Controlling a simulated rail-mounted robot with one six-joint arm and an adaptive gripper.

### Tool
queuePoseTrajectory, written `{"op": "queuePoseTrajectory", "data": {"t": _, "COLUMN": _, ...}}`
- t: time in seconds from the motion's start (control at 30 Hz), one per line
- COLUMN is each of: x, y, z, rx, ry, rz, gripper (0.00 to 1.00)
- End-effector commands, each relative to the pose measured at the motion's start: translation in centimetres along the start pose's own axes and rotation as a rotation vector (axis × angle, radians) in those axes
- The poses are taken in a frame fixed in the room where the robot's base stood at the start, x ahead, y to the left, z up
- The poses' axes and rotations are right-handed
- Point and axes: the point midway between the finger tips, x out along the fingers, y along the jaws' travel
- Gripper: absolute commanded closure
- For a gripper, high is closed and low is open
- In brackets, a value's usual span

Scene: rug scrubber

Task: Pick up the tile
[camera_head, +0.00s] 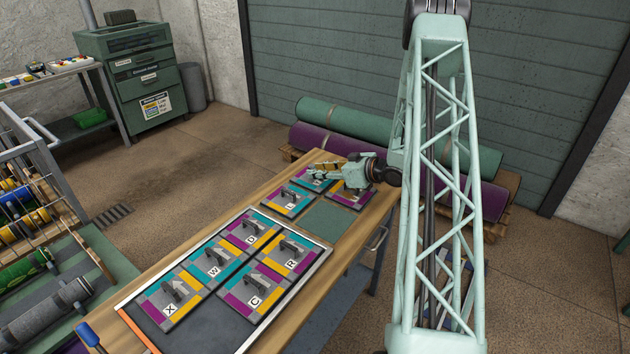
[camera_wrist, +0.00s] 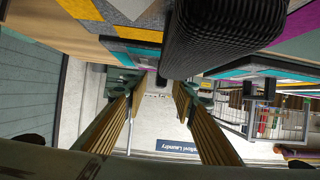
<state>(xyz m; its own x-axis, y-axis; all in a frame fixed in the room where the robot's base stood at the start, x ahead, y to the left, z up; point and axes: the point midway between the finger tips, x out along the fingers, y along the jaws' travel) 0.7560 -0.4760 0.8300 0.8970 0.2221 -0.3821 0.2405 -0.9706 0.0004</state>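Several square tiles in teal, purple, yellow and grey, each with a black handle, lie on the workbench. Tile L (camera_head: 287,204) lies at the far end, with another tile (camera_head: 305,183) behind it and a third (camera_head: 345,200) to its right. My gripper (camera_head: 318,168) is low over these far tiles, its fingers pointing left. In the wrist view, the fingers (camera_wrist: 158,92) are apart. A large black ribbed handle (camera_wrist: 225,35) is very close, beside and partly between the fingertips. I cannot tell whether they touch it. Letters on the two other far tiles are hidden or unreadable.
A framed tray (camera_head: 212,340) on the workbench (camera_head: 160,262) holds tiles X, W, D, C and R. A bare green square (camera_head: 326,222) lies between it and the far tiles. Rolled rugs (camera_head: 355,121) lie behind; a rack (camera_head: 40,170) stands left.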

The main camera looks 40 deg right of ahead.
Motion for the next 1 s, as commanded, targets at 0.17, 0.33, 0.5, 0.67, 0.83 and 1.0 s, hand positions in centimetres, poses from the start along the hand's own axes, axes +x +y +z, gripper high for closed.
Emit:
{"op": "queuePoseTrajectory", "data": {"t": 0.17, "x": 1.31, "y": -0.09, "z": 0.08, "rx": 0.0, "ry": -0.001, "rz": -0.002, "gripper": 0.75}}
{"op": "queuePoseTrajectory", "data": {"t": 0.33, "x": 1.46, "y": -0.04, "z": 0.02, "rx": 0.0, "ry": -0.001, "rz": -0.001, "gripper": 0.75}}
{"op": "queuePoseTrajectory", "data": {"t": 0.5, "x": 1.44, "y": -0.04, "z": 0.0, "rx": 0.0, "ry": -0.001, "rz": 0.0, "gripper": 0.75}}
{"op": "queuePoseTrajectory", "data": {"t": 0.67, "x": 1.44, "y": -0.03, "z": 0.0, "rx": 0.0, "ry": -0.001, "rz": 0.0, "gripper": 0.75}}
{"op": "queuePoseTrajectory", "data": {"t": 0.83, "x": 1.44, "y": -0.03, "z": 0.0, "rx": 0.0, "ry": -0.001, "rz": 0.0, "gripper": 0.8}}
{"op": "queuePoseTrajectory", "data": {"t": 1.0, "x": 1.44, "y": -0.03, "z": 0.0, "rx": 0.0, "ry": -0.001, "rz": 0.0, "gripper": 0.96}}
